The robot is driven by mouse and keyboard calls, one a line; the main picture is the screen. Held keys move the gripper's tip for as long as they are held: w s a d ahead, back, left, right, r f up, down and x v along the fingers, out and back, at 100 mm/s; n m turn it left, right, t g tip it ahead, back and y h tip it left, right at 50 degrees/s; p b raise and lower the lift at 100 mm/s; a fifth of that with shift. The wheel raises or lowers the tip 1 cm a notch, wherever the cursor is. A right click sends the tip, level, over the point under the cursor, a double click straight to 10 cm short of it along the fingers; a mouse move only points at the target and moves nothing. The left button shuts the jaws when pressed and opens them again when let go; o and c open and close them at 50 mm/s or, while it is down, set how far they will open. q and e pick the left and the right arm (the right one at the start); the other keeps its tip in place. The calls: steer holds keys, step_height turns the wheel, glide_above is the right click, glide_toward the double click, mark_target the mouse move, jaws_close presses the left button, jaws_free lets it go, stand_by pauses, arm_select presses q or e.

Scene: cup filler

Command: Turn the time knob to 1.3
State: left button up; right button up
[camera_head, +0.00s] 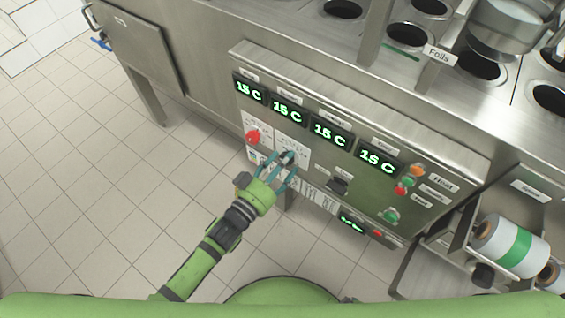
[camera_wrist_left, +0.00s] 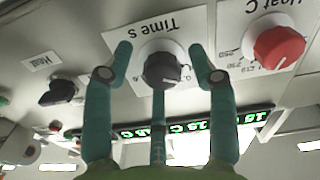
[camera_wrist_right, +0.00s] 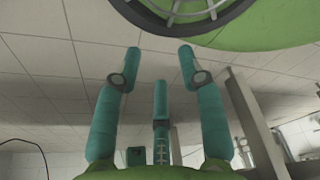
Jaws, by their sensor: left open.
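The time knob (camera_wrist_left: 163,68) is a black dial on a white base, under an upside-down "Time s" label in the left wrist view. In the head view it is a small dark knob (camera_head: 287,157) on the steel control panel, partly covered by my fingers. My left gripper (camera_head: 281,161) is open around it. In the left wrist view the fingertips (camera_wrist_left: 160,49) stand on both sides of the knob, with visible gaps. The knob's exact setting cannot be read. My right gripper (camera_wrist_right: 159,55) shows only in its own wrist view, open and empty.
A red heat knob (camera_head: 253,137) sits left of the time knob; a black switch (camera_head: 337,186) sits to its right. Green displays reading "15 C" (camera_head: 287,111) run above. Coloured buttons (camera_head: 407,181) are at the panel's right. The tiled floor (camera_head: 90,180) at left is clear.

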arm_select(q)
steer(key=shift+c, duration=0.4)
steer(key=c, duration=1)
steer(key=shift+c, duration=0.2)
arm_select(e)
steer(key=shift+w+d, duration=0.2)
steer(key=shift+d, duration=0.5)
